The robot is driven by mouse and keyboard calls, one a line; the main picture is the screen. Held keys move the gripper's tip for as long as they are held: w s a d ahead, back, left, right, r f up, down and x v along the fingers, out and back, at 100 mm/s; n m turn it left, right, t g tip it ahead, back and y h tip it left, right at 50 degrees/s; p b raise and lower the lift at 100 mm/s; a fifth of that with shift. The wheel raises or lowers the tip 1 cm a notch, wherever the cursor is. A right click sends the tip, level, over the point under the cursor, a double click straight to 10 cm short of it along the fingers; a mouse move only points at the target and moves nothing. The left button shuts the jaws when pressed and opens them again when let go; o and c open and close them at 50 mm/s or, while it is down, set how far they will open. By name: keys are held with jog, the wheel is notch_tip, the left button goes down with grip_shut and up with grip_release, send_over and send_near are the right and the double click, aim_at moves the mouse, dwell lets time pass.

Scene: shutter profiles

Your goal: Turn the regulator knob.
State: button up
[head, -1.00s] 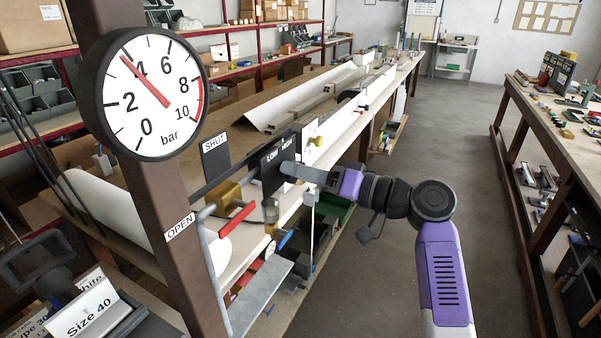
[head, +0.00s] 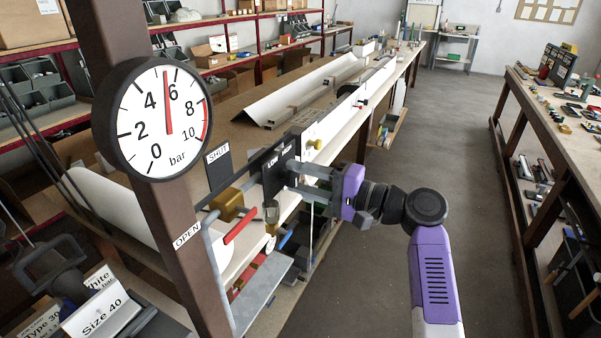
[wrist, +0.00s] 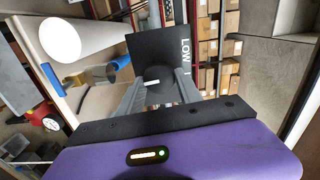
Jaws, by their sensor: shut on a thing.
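The regulator knob (wrist: 158,76) is a dark round knob with a white mark, in front of a black plate lettered LOW (wrist: 172,46) in the wrist view. My gripper (wrist: 163,82) has one finger on each side of the knob and is shut on it. In the head view my gripper (head: 291,178) reaches in from the right to the LOW/HIGH plate (head: 278,163), and its fingers mostly hide the knob. The pressure gauge (head: 147,140) on the brown post has its red needle pointing just short of 6 bar.
A red-handled valve (head: 240,225) and brass body (head: 227,204) sit just left of the plate, between SHUT (head: 218,153) and OPEN (head: 187,236) labels. A long bench (head: 222,100) with white profiles runs behind. Open floor (head: 440,130) lies to the right.

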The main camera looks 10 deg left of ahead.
jog(key=shift+w+m, duration=0.1)
jog(key=shift+m, duration=0.3)
jog(key=o, duration=1.3)
jog(key=shift+o, duration=0.2)
jog(key=shift+d, duration=0.1)
jog(key=b+v, duration=0.2)
jog(key=v, duration=0.5)
jog(key=shift+s+d, duration=0.2)
jog(key=shift+d, duration=0.1)
jog(key=shift+w, duration=0.1)
